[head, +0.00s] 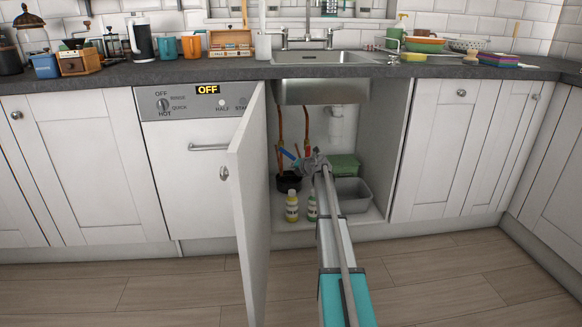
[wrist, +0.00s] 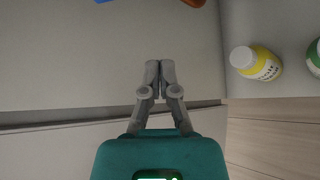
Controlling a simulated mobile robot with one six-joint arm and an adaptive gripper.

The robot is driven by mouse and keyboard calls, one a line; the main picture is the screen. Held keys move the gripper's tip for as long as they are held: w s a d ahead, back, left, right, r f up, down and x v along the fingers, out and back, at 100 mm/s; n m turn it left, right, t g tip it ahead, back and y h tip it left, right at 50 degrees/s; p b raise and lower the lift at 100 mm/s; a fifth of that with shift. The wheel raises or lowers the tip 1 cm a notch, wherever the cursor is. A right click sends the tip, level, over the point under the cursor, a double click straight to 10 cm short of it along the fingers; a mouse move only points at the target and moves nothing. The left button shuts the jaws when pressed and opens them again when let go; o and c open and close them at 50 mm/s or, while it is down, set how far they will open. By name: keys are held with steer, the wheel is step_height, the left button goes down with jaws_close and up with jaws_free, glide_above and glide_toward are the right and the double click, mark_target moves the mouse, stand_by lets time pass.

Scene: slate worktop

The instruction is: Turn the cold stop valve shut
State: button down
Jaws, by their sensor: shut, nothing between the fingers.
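The cold stop valve's blue lever (head: 288,154) shows inside the open sink cupboard, slanting down to the right beside a copper pipe (head: 280,125). A blue piece (wrist: 104,1) shows at the top edge of the wrist view, mostly cut off. My gripper (head: 303,166) reaches into the cupboard, close to the right end of the blue lever in the head view. I cannot tell whether they touch. In the wrist view my gripper (wrist: 160,66) has its fingers together, with nothing between them. The valve's body is not clear to see.
The open cupboard door (head: 248,195) stands left of my arm. A red handle (head: 306,152) is just behind my gripper. A yellow bottle (head: 292,206), a green-labelled bottle (head: 312,206), a dark pot (head: 289,182) and a grey bin (head: 355,195) stand on the cupboard floor.

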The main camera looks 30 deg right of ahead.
mark_target(287, 153)
steer(key=b+x, duration=0.4)
steer(key=x, duration=0.6)
steer(key=shift+s+d+r+p, duration=0.45)
steer(key=shift+d+r+p, duration=0.3)
steer(key=shift+p, duration=0.05)
steer(key=shift+s+d+r+p, duration=0.45)
steer(key=shift+d+r+p, duration=0.25)
steer(key=shift+d+p, duration=0.1)
steer(key=shift+s+d, duration=0.1)
steer(key=shift+d, duration=0.05)
